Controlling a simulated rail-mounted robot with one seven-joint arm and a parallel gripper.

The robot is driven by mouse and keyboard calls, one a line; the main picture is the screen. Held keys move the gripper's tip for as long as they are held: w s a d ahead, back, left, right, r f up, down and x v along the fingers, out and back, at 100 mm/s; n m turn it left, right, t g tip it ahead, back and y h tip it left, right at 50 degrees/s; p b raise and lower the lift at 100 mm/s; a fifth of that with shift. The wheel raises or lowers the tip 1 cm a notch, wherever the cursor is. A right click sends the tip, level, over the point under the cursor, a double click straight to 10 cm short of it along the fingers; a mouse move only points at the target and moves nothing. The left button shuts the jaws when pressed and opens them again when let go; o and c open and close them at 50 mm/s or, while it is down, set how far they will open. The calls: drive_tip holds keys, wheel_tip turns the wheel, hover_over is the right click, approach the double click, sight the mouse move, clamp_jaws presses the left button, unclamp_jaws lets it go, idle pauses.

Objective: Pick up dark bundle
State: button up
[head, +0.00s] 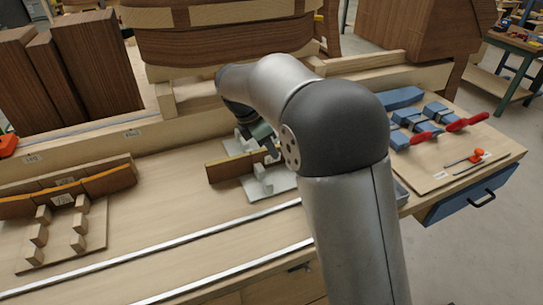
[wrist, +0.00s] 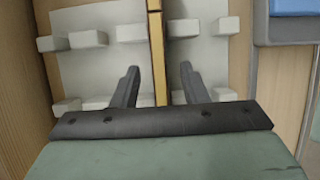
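A brown wooden bundle with a pale label (head: 234,165) stands on edge across a white rack with pegs (head: 281,184). The arm hides its right end in the head view. In the wrist view it is a narrow strip (wrist: 157,55), dark on one side and pale on the other, between the rack's pegs. My gripper (head: 272,152) is at the bundle's right part. In the wrist view my gripper (wrist: 160,72) is open, with one finger on each side of the strip and a gap showing on both sides. Another brown bundle (head: 80,188) with orange-edged slats lies on a wooden peg rack at left.
Blue blocks and red-handled clamps (head: 433,125) lie on a board at right. Large brown wooden forms (head: 95,65) stand at the back left, and a curved form (head: 220,35) stands behind my gripper. Metal rails (head: 200,255) cross the front bench, where the top is clear.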

drive_tip(key=shift+f, duration=0.1)
clamp_jaws()
idle(0.4)
